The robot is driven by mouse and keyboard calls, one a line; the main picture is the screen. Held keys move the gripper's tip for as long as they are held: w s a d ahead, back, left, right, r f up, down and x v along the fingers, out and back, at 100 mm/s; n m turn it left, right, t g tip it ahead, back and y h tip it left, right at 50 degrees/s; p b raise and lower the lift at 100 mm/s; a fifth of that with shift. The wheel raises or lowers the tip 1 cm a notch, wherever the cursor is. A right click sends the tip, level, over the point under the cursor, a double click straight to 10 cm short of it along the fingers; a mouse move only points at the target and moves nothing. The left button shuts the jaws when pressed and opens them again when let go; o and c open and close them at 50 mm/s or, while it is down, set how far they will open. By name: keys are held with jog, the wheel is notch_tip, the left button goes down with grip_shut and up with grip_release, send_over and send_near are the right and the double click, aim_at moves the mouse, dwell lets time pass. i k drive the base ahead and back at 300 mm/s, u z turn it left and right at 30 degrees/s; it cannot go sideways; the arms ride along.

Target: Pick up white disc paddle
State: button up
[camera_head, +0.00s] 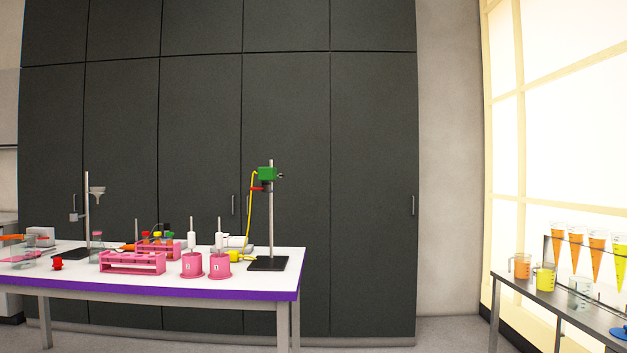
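I cannot make out a white disc paddle for certain. Two small white pieces with thin rods stand upright at two pink cups on the lab table: a left white piece (191,240) at the left pink cup (191,267), and a right white piece (219,240) at the right pink cup (219,267). They are too small to tell whether either is a disc paddle. A whitish rounded object (238,242) lies behind the right cup, partly hidden. My gripper is not in view.
The white lab table (290,262) has a purple front edge. It also bears pink racks (132,262), a stand with a green clamp (268,174) and another stand (86,205). A metal shelf (515,286) at right holds beakers and orange and yellow cones. Floor between them looks clear.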

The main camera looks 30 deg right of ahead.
aim_at(191, 242)
jog(key=z, duration=0.5)
jog(key=i, duration=1)
jog(key=u, duration=0.05)
